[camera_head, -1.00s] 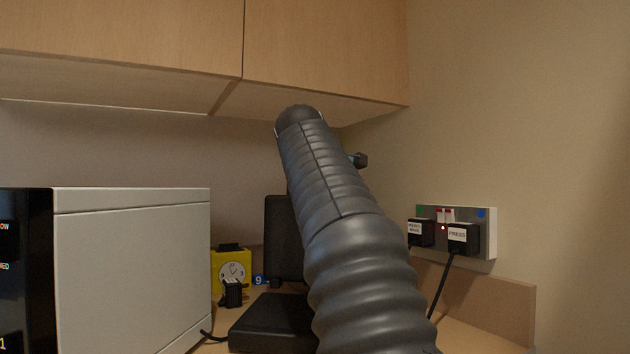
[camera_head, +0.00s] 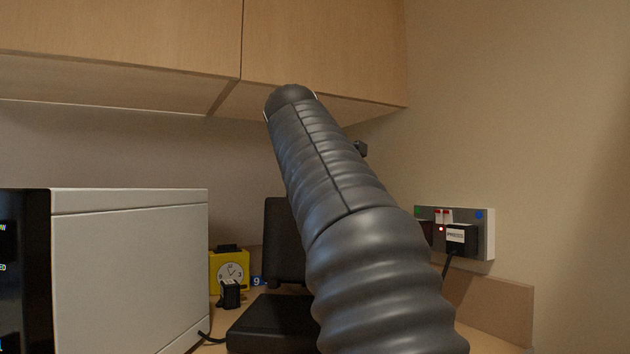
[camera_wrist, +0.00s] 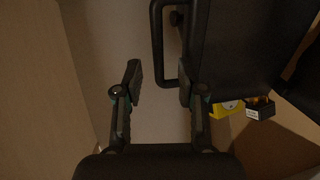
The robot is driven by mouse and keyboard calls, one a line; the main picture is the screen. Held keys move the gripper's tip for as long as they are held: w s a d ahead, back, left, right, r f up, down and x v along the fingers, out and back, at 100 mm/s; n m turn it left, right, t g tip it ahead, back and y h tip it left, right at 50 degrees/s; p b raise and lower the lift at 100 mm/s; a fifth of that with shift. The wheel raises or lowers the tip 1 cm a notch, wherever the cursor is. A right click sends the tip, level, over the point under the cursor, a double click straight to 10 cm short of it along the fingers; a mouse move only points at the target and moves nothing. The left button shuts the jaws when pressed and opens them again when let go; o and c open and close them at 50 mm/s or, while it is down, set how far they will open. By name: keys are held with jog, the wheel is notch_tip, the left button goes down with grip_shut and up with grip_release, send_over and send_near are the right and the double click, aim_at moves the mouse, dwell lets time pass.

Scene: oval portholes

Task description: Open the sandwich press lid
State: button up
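The sandwich press has a black base (camera_head: 268,322) on the counter, partly behind my arm. Its black lid (camera_head: 282,240) stands upright at the back, raised from the base. In the wrist view the lid (camera_wrist: 240,48) is a large dark panel at upper right, with a black loop handle (camera_wrist: 156,45) on its left side. My gripper (camera_wrist: 159,82) is open, its two fingers spread around the lower end of the handle in the picture. I cannot tell whether a finger touches it. Nothing is clamped between the fingers. My arm hides the gripper in the head view.
A pale microwave (camera_head: 130,270) stands at left. A yellow clock (camera_head: 229,270) and a small black item (camera_head: 230,293) sit between it and the press. Wooden cabinets (camera_head: 320,50) hang above. A wall socket (camera_head: 487,233) with plugs is at right.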

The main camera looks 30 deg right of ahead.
jog(key=v, duration=0.6)
jog(key=shift+s+a, duration=0.2)
jog(key=shift+s, duration=0.05)
jog(key=shift+r, duration=0.1)
